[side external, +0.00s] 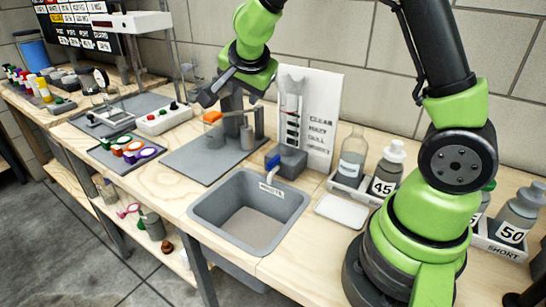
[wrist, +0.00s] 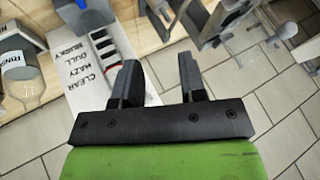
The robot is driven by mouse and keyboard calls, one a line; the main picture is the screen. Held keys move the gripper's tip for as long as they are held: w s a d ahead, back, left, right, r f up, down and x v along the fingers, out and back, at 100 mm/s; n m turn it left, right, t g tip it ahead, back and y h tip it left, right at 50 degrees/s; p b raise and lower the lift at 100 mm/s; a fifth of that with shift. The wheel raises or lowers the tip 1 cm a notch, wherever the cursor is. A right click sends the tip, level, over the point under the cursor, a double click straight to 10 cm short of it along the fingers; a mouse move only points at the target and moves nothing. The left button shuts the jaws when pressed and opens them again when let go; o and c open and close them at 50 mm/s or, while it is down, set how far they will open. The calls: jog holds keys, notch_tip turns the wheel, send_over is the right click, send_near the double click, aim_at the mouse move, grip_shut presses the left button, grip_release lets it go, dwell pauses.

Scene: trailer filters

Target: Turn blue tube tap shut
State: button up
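The blue tap (side external: 272,162) sits on a grey block (side external: 288,160) behind the sink, with a pale tube beside it. A blue part, perhaps this tap, shows at the top edge of the wrist view (wrist: 82,3). My gripper (side external: 208,98) is up and to the left of the tap, above the dark grey tray, and touches nothing that I can see. In the wrist view my gripper (wrist: 160,70) has its two fingers wide apart, with nothing between them. The tap handle's exact position is too small to tell.
A grey sink (side external: 197,211) is set in the bench front. A card (side external: 322,110) reading clear, hazy, dull stands behind the tap. A stand with an orange part (side external: 212,117) is on the grey tray (side external: 185,165) under my gripper. Bottles (side external: 352,160) stand right of the tap.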

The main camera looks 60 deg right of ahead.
aim_at(274, 159)
jog(key=s+d+f+g, duration=0.1)
jog(key=f+g, duration=0.1)
jog(key=f, duration=0.3)
jog(key=s+d+f+m+g, duration=0.1)
jog(key=f, duration=0.5)
jog(key=s+d+f+g, duration=0.2)
jog(key=f, duration=0.4)
jog(key=shift+f+m+g+y, duration=0.1)
jog(key=shift+m+g+y, duration=0.2)
jog(key=shift+a, duration=0.1)
grip_shut()
